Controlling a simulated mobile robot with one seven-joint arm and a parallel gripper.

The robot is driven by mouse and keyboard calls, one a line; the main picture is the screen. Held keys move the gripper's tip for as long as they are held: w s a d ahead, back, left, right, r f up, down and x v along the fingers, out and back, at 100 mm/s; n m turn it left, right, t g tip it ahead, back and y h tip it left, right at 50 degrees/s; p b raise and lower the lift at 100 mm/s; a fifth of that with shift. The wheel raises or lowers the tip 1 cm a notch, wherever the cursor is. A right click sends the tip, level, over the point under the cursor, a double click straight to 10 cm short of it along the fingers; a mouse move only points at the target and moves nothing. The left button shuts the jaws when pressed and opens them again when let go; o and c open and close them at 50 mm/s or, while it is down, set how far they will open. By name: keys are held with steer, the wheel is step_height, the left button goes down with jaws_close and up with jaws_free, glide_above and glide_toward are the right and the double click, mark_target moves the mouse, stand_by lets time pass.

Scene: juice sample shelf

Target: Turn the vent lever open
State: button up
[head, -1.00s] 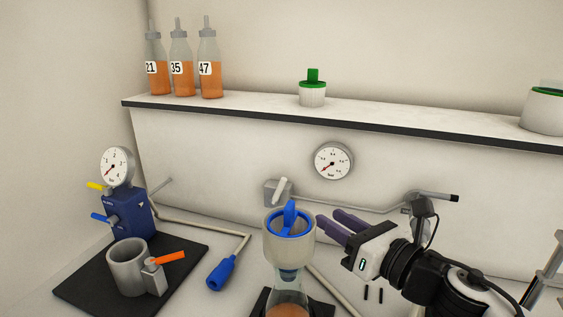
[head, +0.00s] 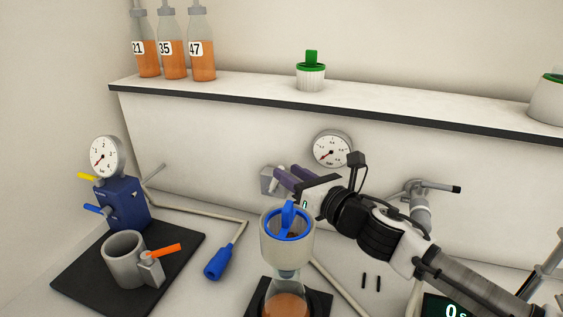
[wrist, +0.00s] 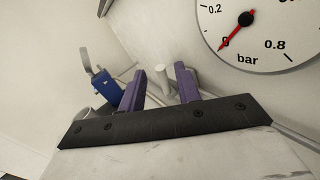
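A short pale lever (wrist: 162,76) stands out from a small grey wall box (head: 268,182) below and left of a round gauge (head: 331,150). My gripper (head: 282,176) is at this box, with its purple fingers pointing at it. In the wrist view the two fingers (wrist: 161,90) are spread, with the pale lever seen between and beyond them and gaps on both sides. In the head view the fingers hide most of the lever. The gauge's red needle (wrist: 236,32) points low, near 0, in the wrist view.
A funnel-topped flask (head: 287,245) with a blue lever stands just below my gripper. A blue pump (head: 122,203) with yellow and blue levers and a grey cup (head: 125,260) with an orange lever are at left. A shelf (head: 240,97) with bottles runs above.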

mark_target(282, 168)
steer(key=shift+p+x, duration=0.4)
steer(key=shift+x, duration=1.45)
jaws_close()
